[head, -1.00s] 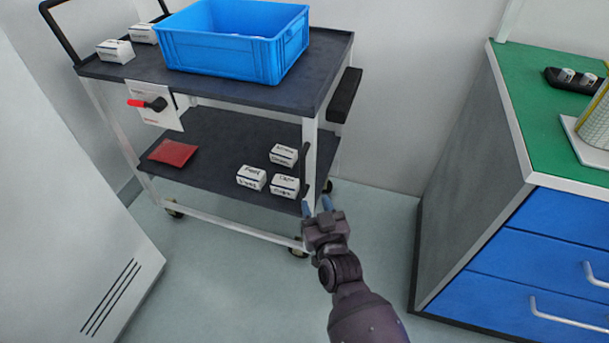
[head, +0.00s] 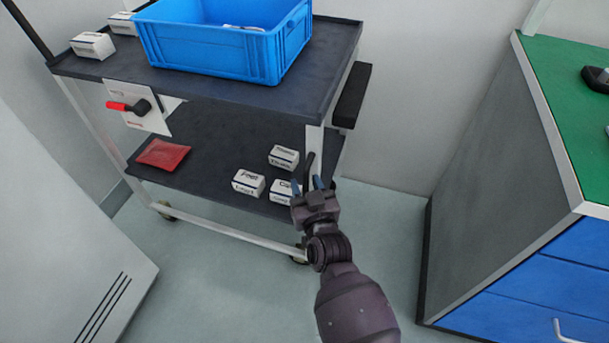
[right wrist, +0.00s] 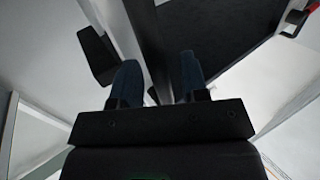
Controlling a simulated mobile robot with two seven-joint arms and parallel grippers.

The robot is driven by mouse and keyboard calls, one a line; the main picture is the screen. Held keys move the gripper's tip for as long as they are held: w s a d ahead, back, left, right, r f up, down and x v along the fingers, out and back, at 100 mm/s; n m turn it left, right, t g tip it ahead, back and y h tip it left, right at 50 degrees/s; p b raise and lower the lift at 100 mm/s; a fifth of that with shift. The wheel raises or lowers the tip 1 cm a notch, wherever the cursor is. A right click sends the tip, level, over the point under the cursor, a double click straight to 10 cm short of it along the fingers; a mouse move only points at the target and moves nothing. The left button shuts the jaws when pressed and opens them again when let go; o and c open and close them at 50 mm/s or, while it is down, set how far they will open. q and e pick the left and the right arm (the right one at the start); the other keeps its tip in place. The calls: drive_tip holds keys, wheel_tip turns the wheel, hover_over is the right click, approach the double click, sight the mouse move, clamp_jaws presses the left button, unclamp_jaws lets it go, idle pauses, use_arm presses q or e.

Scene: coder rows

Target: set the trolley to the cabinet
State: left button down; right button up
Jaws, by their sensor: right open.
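The trolley (head: 338,48) has dark shelves on a white frame and stands left of centre in the head view. A short black upright handle (head: 309,168) is at its near right post. My right gripper (head: 306,184) is open at this handle. In the right wrist view, a dark bar (right wrist: 150,45) runs between the two blue fingers of the gripper (right wrist: 159,78); I cannot tell whether they touch it. The cabinet (head: 490,165), with grey side, green top and blue drawers, stands to the right, apart from the trolley. My left gripper is out of view.
A blue crate (head: 205,52) and white boxes (head: 93,45) stand on the top shelf. A red packet (head: 163,154) and small white boxes (head: 284,157) lie on the lower shelf. A red-tipped lever (head: 130,106) is on the trolley's front. Floor (head: 385,225) between trolley and cabinet is clear.

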drive_tip(key=shift+w, duration=0.1)
drive_tip(key=shift+r, duration=0.15)
clamp_jaws()
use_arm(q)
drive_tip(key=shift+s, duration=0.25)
